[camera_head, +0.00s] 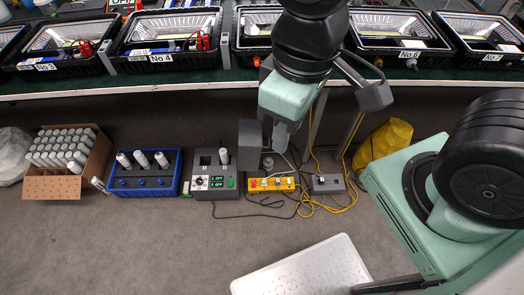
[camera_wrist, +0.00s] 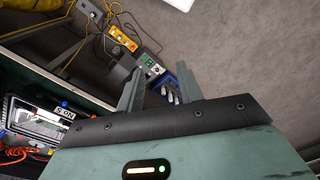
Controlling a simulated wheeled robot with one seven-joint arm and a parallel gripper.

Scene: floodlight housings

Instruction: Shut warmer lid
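The warmer (camera_head: 230,183) is a grey box on the floor with a display reading 1 OFF and 2 OFF. One white tube (camera_head: 224,156) stands in its top beside an open slot. A dark grey panel, seemingly its lid (camera_head: 250,143), stands raised at the box's right side. The warmer also shows small in the wrist view (camera_wrist: 149,63). My gripper (camera_head: 281,138) hangs to the right of the lid in the head view, apparently above it and apart from it. In the wrist view its two fingers (camera_wrist: 160,76) are spread with nothing between them.
A blue rack (camera_head: 147,190) with white tubes and a cardboard box (camera_head: 55,187) of tubes stand left of the warmer. A bench (camera_head: 180,88) with floodlight housings runs behind.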

